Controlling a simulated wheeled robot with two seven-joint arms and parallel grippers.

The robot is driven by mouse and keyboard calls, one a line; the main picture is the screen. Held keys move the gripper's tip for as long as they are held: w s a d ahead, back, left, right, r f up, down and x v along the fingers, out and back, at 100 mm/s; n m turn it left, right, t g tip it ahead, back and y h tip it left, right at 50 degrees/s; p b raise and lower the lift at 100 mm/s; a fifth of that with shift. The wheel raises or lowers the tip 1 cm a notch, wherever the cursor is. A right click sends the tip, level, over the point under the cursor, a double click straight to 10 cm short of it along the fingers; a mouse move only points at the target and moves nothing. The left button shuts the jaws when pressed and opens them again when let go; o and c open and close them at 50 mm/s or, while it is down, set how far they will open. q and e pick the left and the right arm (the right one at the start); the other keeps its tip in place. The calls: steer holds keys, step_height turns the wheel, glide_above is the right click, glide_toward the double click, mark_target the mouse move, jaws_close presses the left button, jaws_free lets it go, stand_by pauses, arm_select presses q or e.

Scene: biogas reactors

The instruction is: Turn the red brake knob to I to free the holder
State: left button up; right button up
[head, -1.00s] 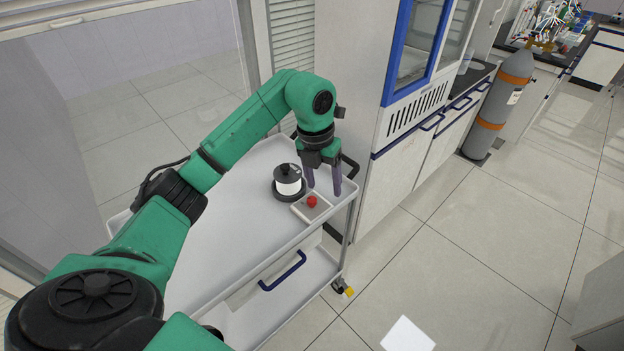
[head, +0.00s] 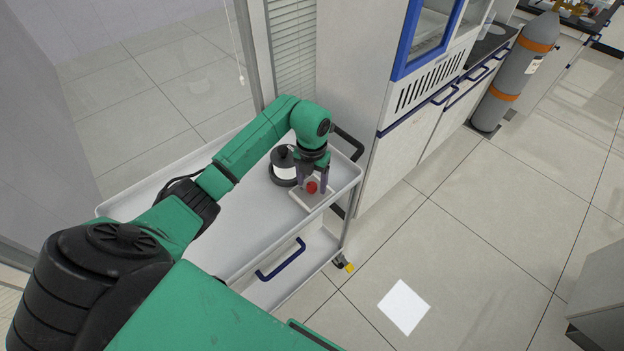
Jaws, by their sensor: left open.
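The red brake knob (head: 311,187) sits on a small pale plate (head: 302,203) near the right end of the white cart top. Its I mark is too small to read. A black and white round holder (head: 284,167) stands just behind and left of the plate. My left gripper (head: 312,189) points down at the knob, its dark fingers open, one on each side of it. I cannot tell whether the fingers touch the knob. My right gripper is not in view.
A grey gas cylinder (head: 515,75) stands farther right.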

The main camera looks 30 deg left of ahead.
arm_select(q)
steer(key=shift+s+r, duration=0.1)
steer(key=shift+s, duration=0.05)
steer(key=c, duration=0.5)
jaws_close()
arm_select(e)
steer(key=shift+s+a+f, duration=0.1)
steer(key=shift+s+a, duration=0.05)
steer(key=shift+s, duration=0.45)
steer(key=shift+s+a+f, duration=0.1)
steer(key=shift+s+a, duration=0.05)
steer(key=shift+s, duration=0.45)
